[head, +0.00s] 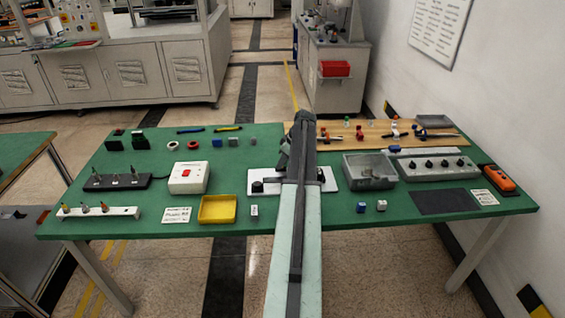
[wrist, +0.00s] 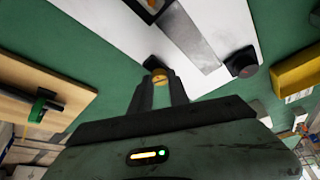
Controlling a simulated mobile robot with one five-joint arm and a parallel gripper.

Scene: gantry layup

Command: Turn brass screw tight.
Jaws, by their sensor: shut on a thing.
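The brass screw (wrist: 159,75) shows in the wrist view as a small round yellow head with a slot, between my fingertips. My gripper (wrist: 160,86) is shut on it. The screw is at the edge of a white plate (wrist: 120,29), which also shows in the head view (head: 258,174) on the green table. A grey metal strip and a black knob (wrist: 241,62) are on this plate. The screw's shaft is hidden, so I cannot tell how deep it sits. In the head view my arm hides the screw and the middle of the plate.
On the green table (head: 235,222), a yellow tray (head: 219,209) and a white box with a red button (head: 188,177) lie left of my arm. A grey bin (head: 370,172) stands to the right. A wooden board (head: 345,132) with small tools lies behind.

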